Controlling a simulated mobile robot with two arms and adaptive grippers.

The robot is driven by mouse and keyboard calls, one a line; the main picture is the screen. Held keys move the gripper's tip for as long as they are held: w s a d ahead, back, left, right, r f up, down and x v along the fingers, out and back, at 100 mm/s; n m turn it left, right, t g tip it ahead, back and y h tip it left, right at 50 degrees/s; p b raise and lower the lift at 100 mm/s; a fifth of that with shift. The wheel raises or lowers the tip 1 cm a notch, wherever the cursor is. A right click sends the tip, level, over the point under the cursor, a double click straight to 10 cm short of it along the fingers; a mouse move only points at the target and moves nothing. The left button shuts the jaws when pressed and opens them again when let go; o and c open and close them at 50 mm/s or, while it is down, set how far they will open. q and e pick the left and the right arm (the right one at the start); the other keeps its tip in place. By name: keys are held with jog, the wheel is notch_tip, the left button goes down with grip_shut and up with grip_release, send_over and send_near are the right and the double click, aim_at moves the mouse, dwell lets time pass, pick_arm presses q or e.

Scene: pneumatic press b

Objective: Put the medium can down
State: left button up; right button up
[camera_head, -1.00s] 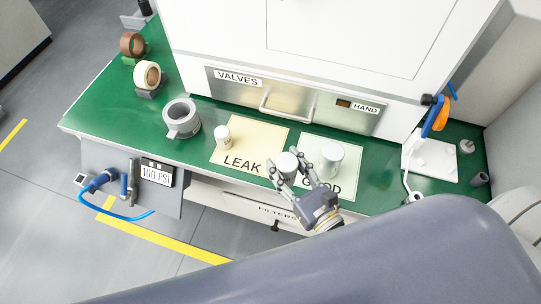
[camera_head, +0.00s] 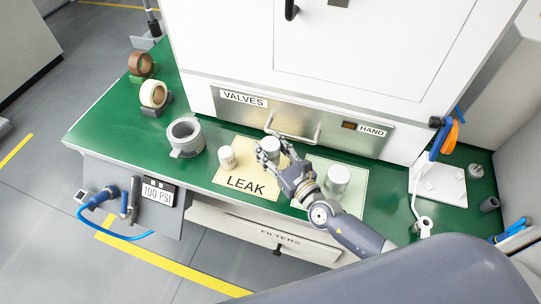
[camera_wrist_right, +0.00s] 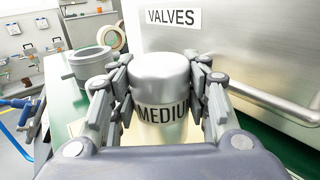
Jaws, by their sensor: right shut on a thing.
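The medium can (camera_head: 270,145) is a pale grey cylinder. In the right wrist view the can (camera_wrist_right: 162,100) is upright and its label reads "MEDIU", the rest hidden by a finger. My right gripper (camera_head: 273,154) is shut on it, with fingers on both sides of it. In the head view the can is over the right part of the yellow LEAK mat (camera_head: 246,163). I cannot tell whether its base touches the mat. A small white can (camera_head: 227,155) stands on the LEAK mat to its left. My left gripper is not in view.
A larger can (camera_head: 338,179) stands on the pale green GOOD mat (camera_head: 351,203), right of my gripper. A grey ring-shaped fixture (camera_head: 186,137) and tape rolls (camera_head: 154,94) stand at the left. The VALVES drawer (camera_head: 300,125) is just behind the can.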

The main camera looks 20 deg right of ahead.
aim_at(276, 163)
notch_tip(276, 163, down, 4)
jog(key=b, duration=0.3)
jog(key=shift+r, duration=0.35)
jog(key=o, duration=1.5)
